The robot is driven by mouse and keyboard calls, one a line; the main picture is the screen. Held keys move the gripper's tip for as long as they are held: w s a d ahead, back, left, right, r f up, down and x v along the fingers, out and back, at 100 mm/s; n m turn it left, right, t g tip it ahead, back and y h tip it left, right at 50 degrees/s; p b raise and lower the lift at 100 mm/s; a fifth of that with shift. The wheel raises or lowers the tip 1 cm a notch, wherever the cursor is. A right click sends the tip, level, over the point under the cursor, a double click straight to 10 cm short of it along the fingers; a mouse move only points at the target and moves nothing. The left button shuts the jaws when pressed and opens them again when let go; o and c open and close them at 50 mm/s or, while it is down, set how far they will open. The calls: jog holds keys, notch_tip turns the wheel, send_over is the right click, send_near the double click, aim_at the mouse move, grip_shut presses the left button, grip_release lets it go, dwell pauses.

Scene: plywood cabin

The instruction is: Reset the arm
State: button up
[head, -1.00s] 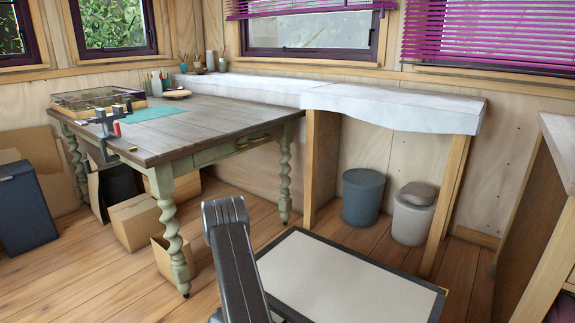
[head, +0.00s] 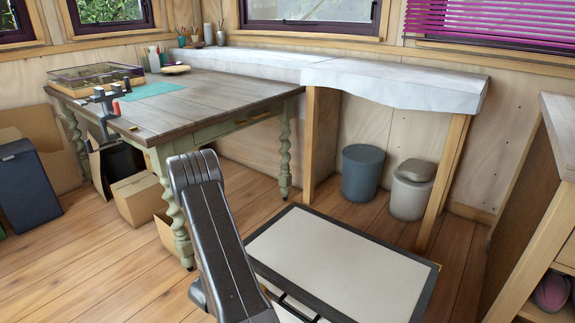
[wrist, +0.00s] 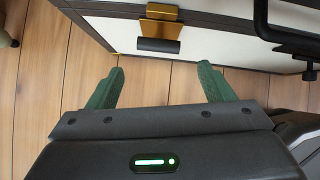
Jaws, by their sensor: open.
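My gripper (wrist: 158,88) shows in the wrist view with its two green fingers spread wide apart and nothing between them. Beyond the fingertips is the side of a white case with a dark edge and a brass latch (wrist: 160,28), apart from the fingers. Wooden floorboards lie under the gripper. In the head view my dark arm link rises at the bottom middle, in front of the table leg and the white-topped case (head: 345,262). The gripper itself is not visible in the head view.
A wooden table (head: 185,100) with green twisted legs stands at left, bearing a glass-lidded box (head: 95,80). Cardboard boxes (head: 137,198) sit beneath it. Two bins (head: 362,172) stand under the white-covered bench (head: 400,85). A wooden shelf unit (head: 540,200) is at right. Floor at lower left is clear.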

jog(key=b+x, duration=0.2)
jog(key=x, duration=0.9)
jog(key=shift+s+a+f+b, duration=0.1)
jog(key=shift+a+f+b, duration=0.05)
jog(key=shift+b, duration=0.25)
jog(key=shift+p, duration=0.35)
jog(key=s+a+f+t+h+b, duration=0.4)
jog(key=s+a+t+h, duration=0.1)
jog(key=s+t+h, duration=0.1)
jog(key=shift+s+a+f+t, duration=0.35)
jog(key=shift+s+t, duration=0.4)
jog(key=shift+t, duration=0.45)
